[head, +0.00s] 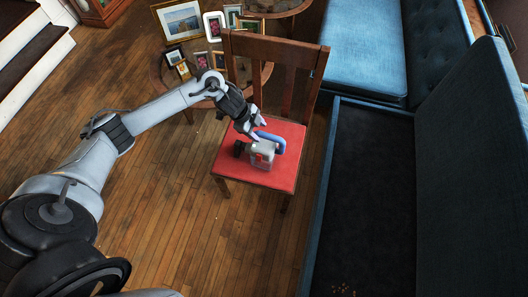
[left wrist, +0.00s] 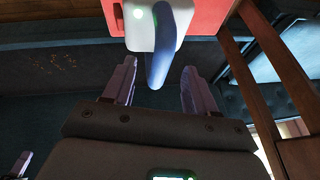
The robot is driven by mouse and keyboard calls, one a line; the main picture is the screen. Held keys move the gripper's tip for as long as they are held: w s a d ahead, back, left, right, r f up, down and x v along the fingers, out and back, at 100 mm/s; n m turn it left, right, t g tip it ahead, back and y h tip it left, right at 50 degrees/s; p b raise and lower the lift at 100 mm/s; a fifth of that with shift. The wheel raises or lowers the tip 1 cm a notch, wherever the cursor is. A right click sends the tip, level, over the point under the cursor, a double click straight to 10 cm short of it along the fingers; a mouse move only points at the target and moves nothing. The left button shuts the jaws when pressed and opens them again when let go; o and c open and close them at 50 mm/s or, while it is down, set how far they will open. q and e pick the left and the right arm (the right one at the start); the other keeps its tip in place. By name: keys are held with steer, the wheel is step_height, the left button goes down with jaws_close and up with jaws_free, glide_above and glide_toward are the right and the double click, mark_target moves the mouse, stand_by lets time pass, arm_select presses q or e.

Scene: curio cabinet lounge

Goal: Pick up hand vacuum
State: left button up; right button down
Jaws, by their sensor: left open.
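The hand vacuum (head: 262,156) has a pale grey body and a blue curved handle, and it rests on the red seat of a wooden chair (head: 228,168). My left gripper (head: 255,129) is open just above and beside the vacuum, at its far left. In the left wrist view the open fingers of my left gripper (left wrist: 158,90) point toward the vacuum (left wrist: 146,30). The blue handle (left wrist: 158,68) hangs down between the fingertips, with space on both sides. I cannot tell whether anything touches. My right gripper is not in view.
The chair's slatted back (head: 275,52) stands behind my left gripper. A round table (head: 258,78) with several framed photos is behind it. A blue sofa (head: 362,50) and a dark bench seat (head: 365,200) lie to the right. Wooden floor (head: 180,215) is clear in front.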

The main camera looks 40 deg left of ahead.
mark_target(263, 133)
arm_select(q)
steer(key=shift+b+x, duration=1.2)
steer(key=shift+x, duration=1.6)
steer(key=shift+w, duration=0.15)
steer(key=c, duration=0.6)
jaws_close()
steer(key=shift+r, duration=0.15)
